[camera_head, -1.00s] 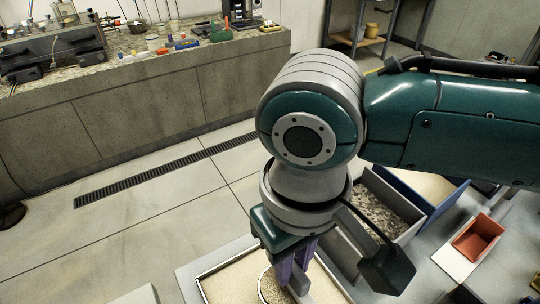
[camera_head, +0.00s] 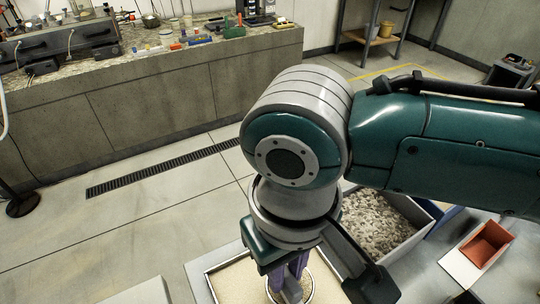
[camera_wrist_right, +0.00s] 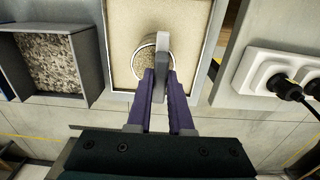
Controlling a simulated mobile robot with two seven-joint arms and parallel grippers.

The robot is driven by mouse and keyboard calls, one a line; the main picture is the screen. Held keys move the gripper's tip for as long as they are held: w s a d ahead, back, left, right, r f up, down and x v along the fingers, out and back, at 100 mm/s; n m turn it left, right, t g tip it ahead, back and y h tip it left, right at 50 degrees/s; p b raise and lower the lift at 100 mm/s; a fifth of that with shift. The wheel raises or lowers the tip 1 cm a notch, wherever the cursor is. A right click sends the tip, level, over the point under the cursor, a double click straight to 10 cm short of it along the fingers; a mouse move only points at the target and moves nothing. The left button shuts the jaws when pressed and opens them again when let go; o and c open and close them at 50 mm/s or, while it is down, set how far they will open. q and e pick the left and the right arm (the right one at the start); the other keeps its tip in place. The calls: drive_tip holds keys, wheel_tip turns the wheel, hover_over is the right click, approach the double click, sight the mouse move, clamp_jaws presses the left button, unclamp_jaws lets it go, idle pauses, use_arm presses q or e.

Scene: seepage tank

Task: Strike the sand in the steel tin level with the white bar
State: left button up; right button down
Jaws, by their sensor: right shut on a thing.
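The steel tin (camera_wrist_right: 135,60) is a round metal rim with sand (camera_wrist_right: 145,63) in it, standing in a shallow sand-filled tray (camera_wrist_right: 115,50). In the head view the tin (camera_head: 312,290) is partly hidden by my right gripper. My right gripper (camera_wrist_right: 161,80), with purple fingers, is shut on the white bar (camera_wrist_right: 160,55). The bar lies over the tin's right part in the wrist view. Whether it touches the rim or sand, I cannot tell. The gripper (camera_head: 290,282) points down in the head view. My left gripper is not in view.
A grey bin of gravel (camera_head: 372,222) stands beside the tray. An orange-red scoop-like box (camera_head: 487,244) lies at the right. A white socket block (camera_wrist_right: 265,72) with a black plug sits right of the tray in the wrist view. A bench (camera_head: 150,100) with tools stands behind.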

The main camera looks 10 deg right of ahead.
idle(0.3)
drive_tip(key=shift+s+a, duration=0.25)
drive_tip(key=shift+a, duration=0.35)
drive_tip(key=shift+a+p, duration=0.1)
drive_tip(key=shift+p, duration=0.2)
drive_tip(key=shift+s+a, duration=0.25)
drive_tip(key=shift+a, duration=0.35)
